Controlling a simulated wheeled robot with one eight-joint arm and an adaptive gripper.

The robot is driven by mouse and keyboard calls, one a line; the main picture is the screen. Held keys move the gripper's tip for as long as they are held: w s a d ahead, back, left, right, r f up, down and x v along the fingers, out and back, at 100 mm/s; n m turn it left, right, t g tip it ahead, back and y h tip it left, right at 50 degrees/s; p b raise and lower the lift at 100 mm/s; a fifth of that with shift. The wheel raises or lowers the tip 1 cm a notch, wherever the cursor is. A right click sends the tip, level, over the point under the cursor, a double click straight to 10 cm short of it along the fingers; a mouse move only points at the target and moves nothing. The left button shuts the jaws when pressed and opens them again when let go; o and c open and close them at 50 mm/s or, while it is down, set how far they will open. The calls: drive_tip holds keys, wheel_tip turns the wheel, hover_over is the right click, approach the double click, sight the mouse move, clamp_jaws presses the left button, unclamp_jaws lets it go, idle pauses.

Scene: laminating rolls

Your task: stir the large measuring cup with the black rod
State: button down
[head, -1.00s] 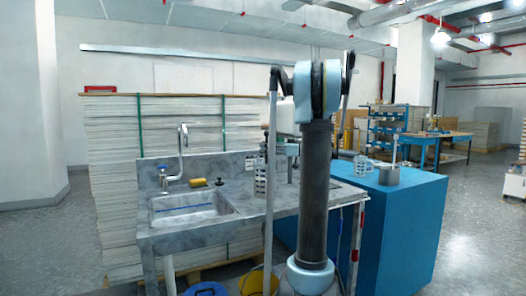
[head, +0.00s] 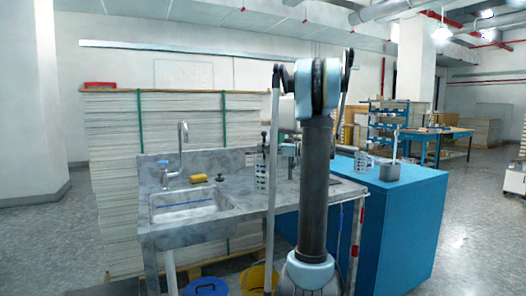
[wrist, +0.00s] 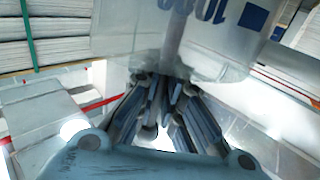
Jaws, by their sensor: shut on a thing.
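A large clear measuring cup (head: 262,177) with dark markings stands on the grey counter right of the sink, partly behind my arm. In the wrist view its clear wall (wrist: 220,45) fills the top, with its printed figures upside down. My gripper (wrist: 168,88) is shut at the cup's rim on a thin rod (wrist: 175,40). The rod looks grey and hazy through the cup's wall and seems to reach inside it. In the head view a dark upright piece (head: 264,140) shows above the cup. The rod's lower end and any contents are unclear.
A smaller clear cup (head: 363,162) and a grey pot (head: 390,171) with a pale rod in it stand on the blue cabinet (head: 400,220). The sink (head: 188,203), tap (head: 182,150) and yellow sponge (head: 199,178) lie left. Buckets (head: 206,288) stand below.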

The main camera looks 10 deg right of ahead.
drive_tip(key=shift+d, duration=0.2)
drive_tip(key=shift+r, duration=8.35)
drive_tip(key=shift+r, duration=1.9)
